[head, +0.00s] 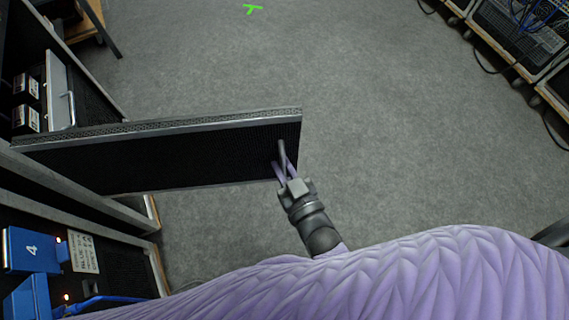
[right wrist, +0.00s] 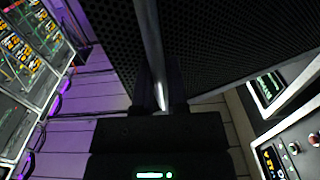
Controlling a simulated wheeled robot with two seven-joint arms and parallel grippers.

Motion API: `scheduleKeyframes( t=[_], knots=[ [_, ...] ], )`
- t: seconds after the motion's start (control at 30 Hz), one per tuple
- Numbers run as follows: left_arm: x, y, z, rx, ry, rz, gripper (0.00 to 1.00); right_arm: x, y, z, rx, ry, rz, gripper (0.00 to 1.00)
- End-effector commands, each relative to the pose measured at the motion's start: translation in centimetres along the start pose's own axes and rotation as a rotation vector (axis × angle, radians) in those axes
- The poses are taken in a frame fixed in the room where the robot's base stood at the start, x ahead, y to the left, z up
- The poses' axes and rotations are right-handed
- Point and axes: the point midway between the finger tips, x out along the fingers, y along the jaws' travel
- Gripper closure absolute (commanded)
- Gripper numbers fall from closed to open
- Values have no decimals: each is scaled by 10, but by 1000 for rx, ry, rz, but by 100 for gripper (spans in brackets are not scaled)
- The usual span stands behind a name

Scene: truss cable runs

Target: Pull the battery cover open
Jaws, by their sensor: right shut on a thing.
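The battery cover (head: 190,155) is a long black mesh panel with a pale metal edge. It stands swung out from the rack at left, over the floor. My right gripper (head: 283,165) is at the cover's free right end and is shut on it; the exact grip spot is hard to make out. In the right wrist view the cover's dark mesh (right wrist: 240,40) and a grey upright bar (right wrist: 150,45) rise right above my gripper (right wrist: 160,98). My left gripper is not in view.
The rack (head: 75,205) at left has open bays, with blue units (head: 30,250) at lower left. Grey carpet (head: 390,150) is clear to the right of the cover. More racks with cables (head: 520,35) stand at upper right.

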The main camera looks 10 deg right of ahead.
Motion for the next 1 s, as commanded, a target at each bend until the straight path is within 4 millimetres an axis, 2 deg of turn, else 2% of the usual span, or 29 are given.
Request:
scheduleKeyframes(
  t=[0.03, 0.17, 0.47, 0.57, 0.8, 0.9, 1.0],
  knots=[
    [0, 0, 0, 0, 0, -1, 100, 0, -1, 0, 1, 1, -2, 79],
    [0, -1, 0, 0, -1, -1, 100, 0, -1, 0, 1, 1, -2, 51],
    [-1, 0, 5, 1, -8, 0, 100, -3, 0, 0, 0, -1, -1, 51],
    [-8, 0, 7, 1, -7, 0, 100, -20, 0, -2, 0, -3, -1, 51],
    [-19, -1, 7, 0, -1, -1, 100, -80, 0, -2, 1, -3, -2, 51],
    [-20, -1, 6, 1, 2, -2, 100, -93, -1, -1, 0, -1, -2, 51],
    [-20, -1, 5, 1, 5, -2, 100, -99, -1, 0, 0, -1, -2, 51]
  ],
)
